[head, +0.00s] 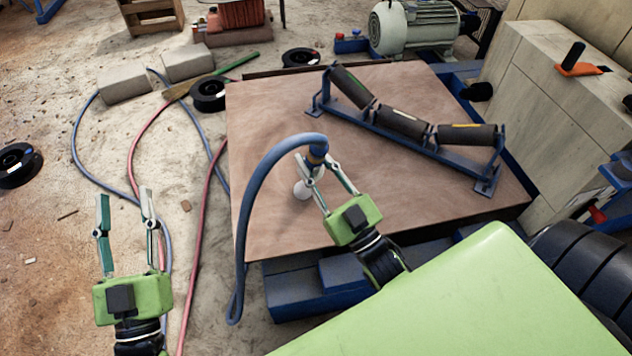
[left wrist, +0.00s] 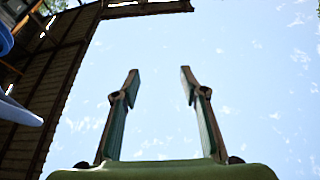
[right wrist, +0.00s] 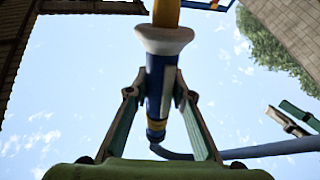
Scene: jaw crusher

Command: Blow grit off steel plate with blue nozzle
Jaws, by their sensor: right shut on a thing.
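The steel plate (head: 400,205) lies flat and is covered in brown grit. My right gripper (head: 325,172) is shut on the blue nozzle (head: 317,155) above the plate's near left part. A blue hose (head: 262,175) loops from the nozzle's upper end. Its pale flared end (head: 303,189) points down toward the plate; contact cannot be told. In the right wrist view the blue nozzle (right wrist: 158,90) sits between the fingers, with a yellow part beyond its white flare. My left gripper (head: 126,215) is open and empty, left of the plate; it also shows in the left wrist view (left wrist: 158,85).
A blue frame with dark rollers (head: 405,125) stands on the plate's far right part. Concrete blocks (head: 122,84), black discs (head: 208,94) and red and blue hoses lie on the sandy ground at left. A motor (head: 415,27) stands behind.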

